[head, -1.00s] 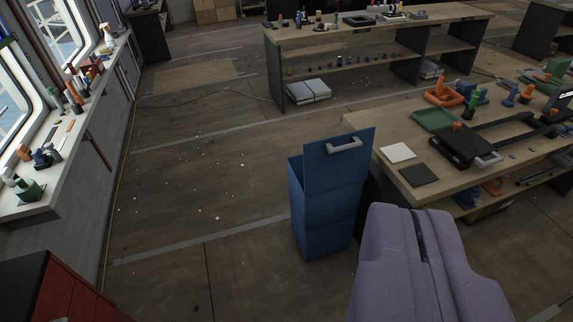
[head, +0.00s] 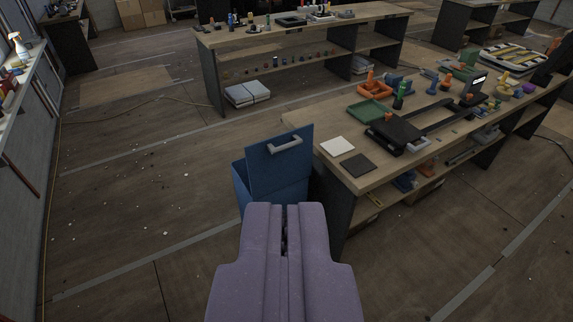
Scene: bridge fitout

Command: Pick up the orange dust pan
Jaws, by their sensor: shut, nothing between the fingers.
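An orange, shallow, tray-like thing (head: 375,90) with raised sides lies on the right workbench, beside a green tray. It looks like the dust pan, but it is small and I cannot be sure. My gripper (head: 285,212) is the purple form at bottom centre, pointing away from me. Its two fingers lie close together, shut and empty. It is well apart from the orange thing, which is farther off and to the right. The gripper hides the lower part of the blue bin.
A blue bin (head: 240,185) with a raised lid stands just ahead, against the workbench (head: 310,118). A green tray (head: 366,112), a black device (head: 398,134) and two flat squares lie on the bench. A second bench (head: 215,36) stands behind. Floor at left is clear apart from small debris.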

